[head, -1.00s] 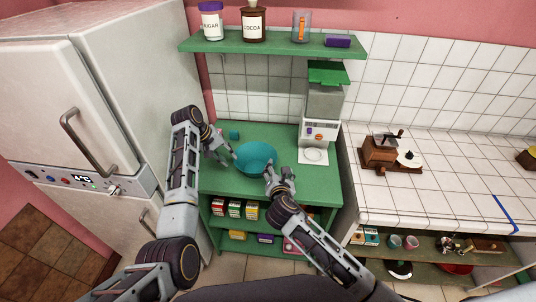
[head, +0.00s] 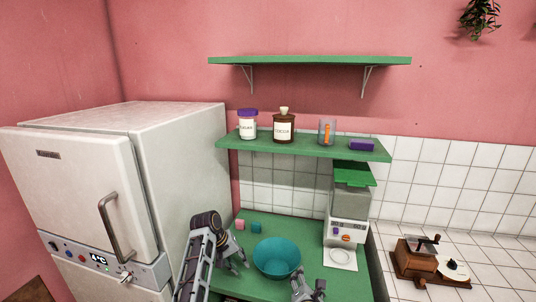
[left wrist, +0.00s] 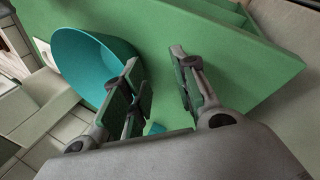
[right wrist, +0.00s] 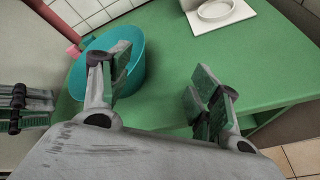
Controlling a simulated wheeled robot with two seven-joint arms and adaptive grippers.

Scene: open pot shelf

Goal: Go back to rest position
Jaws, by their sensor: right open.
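My left gripper (head: 241,257) is left of the teal bowl (head: 277,258) on the green counter (head: 250,293). In the left wrist view its fingers (left wrist: 158,95) are apart with nothing between them. The bowl (left wrist: 90,65) shows beyond them at the left. My right gripper (head: 312,287) is at the bowl's near right side, at the bottom of the head view. In the right wrist view its fingers (right wrist: 160,85) are spread and empty, with the left finger overlapping the bowl (right wrist: 133,70). I cannot tell whether it touches the bowl.
A pink cube (head: 240,224) and a teal cube (head: 256,228) sit behind the bowl. A white-and-grey machine (head: 348,215) stands right of it. A green shelf (head: 300,148) with jars hangs above. The fridge (head: 90,200) is at left, a coffee grinder (head: 420,262) at right.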

